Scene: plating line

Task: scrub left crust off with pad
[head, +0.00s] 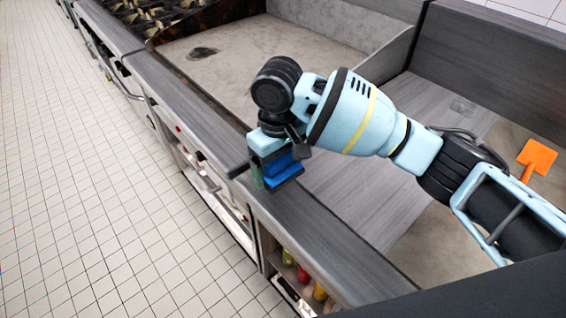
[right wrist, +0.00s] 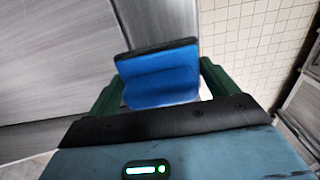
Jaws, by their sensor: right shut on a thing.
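My right gripper (head: 272,176) is shut on a blue pad (head: 284,168) with a dark layer along one edge. In the right wrist view the pad (right wrist: 160,82) sits between two green fingers. The gripper and pad are over the front ledge of the counter, and I cannot tell how high above it. A dark crust patch (head: 203,53) lies on the grey cooking plate (head: 225,75), farther back and to the left of the gripper. The pad is apart from the crust. A second crust is not seen; my right arm hides part of the plate. My left gripper is not in view.
A raised grey wall (head: 385,60) bounds the plate on the right. An orange spatula-like tool (head: 537,158) is at far right. A grate (head: 130,15) stands at the back left. Bottles (head: 303,274) stand on a shelf under the ledge. The tiled floor (head: 90,200) is clear.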

